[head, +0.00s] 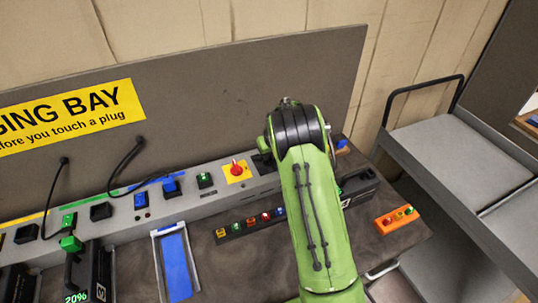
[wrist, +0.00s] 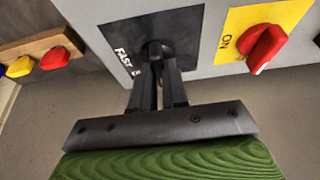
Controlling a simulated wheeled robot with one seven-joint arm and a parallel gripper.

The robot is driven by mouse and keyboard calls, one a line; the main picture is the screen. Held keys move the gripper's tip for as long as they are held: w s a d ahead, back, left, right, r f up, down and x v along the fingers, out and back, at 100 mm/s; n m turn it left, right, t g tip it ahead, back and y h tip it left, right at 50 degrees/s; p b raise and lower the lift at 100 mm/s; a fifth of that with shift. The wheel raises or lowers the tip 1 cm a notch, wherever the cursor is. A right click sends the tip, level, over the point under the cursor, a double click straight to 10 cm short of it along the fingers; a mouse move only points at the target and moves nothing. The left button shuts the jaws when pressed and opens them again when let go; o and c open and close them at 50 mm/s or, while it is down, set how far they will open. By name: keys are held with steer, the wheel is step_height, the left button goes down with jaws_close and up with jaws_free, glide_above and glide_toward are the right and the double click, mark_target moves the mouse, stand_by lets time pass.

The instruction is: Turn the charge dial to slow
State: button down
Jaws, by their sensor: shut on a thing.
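The charge dial (wrist: 153,46) is a small dark knob on a dark plate (wrist: 184,32) with white lettering that reads FAST and the start of another word. My gripper (wrist: 158,64) is shut on the dial, fingers close together on it. The fingers hide most of the dial and part of the lettering, so I cannot tell its setting. In the head view my green arm hides the gripper and the dial. Only the left edge of the dark plate (head: 262,163) shows there.
A red rotary switch (wrist: 266,44) on a yellow plate marked ON sits right beside the dial plate. A dark strip (head: 222,236) with several coloured knobs and an orange block (head: 397,219) lie on the bench. A grey cart (head: 440,145) stands at the right.

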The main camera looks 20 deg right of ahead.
stand_by(0.3)
steer(key=c, duration=1.1)
jaws_free()
steer(key=shift+c, duration=0.2)
steer(key=v, duration=1.5)
steer(key=shift+r, duration=0.4)
steer(key=shift+s, duration=0.15)
steer(key=s+a+r, duration=0.4)
steer(key=s+r, duration=0.1)
steer(key=s, duration=0.2)
steer(key=s+a+r, duration=0.4)
steer(key=s, duration=0.2)
steer(key=s+a, duration=0.1)
steer(key=s, duration=0.8)
steer(key=s+a+f+t, duration=0.1)
steer(key=s+a, duration=0.1)
steer(key=s, duration=0.8)
steer(key=shift+a+f, duration=0.2)
steer(key=shift+f, duration=0.1)
